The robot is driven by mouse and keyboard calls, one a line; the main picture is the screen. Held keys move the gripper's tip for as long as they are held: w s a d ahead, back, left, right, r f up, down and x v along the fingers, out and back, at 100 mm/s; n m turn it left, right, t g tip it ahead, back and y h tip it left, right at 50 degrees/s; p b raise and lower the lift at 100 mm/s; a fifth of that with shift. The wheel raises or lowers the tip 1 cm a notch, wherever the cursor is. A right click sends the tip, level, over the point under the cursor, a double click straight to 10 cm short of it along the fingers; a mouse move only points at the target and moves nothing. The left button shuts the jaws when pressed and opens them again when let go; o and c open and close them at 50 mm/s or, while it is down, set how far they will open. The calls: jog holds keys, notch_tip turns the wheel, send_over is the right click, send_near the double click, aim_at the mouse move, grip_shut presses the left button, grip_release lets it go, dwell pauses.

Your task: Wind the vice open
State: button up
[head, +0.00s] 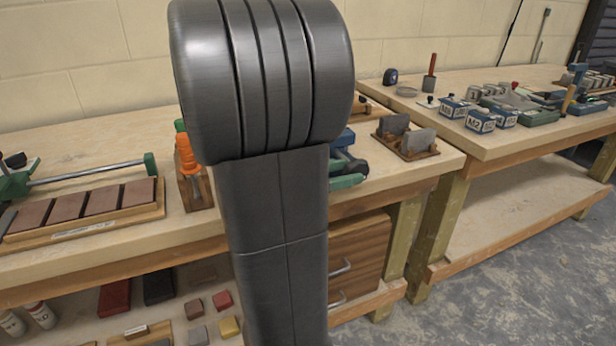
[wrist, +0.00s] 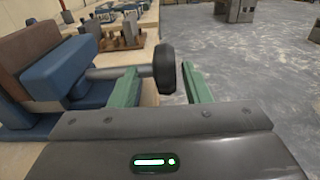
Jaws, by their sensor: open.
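The vice is in the wrist view at left, with a blue body (wrist: 62,72) and a brown block against its blue jaw. A grey screw rod (wrist: 105,73) runs right from it to a dark round handle (wrist: 163,69) standing edge-on. My gripper (wrist: 158,70) is open, its two green fingers pointing at the handle, one on either side. The handle appears between or just beyond the fingertips; I cannot tell if they touch it. In the head view my arm hides most of this spot, and only blue and green parts show beside it.
In the head view, a rack of brown blocks (head: 82,208) and an orange-handled tool in a wooden holder (head: 196,190) are left of my arm. A wooden stand with grey plates (head: 405,140) is right of it. Labelled blue boxes (head: 481,121) stand on the far bench.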

jog(key=p+v, duration=0.2)
jog(key=v, duration=1.1)
jog(key=shift+s+r, duration=0.1)
jog(key=shift+s, duration=0.05)
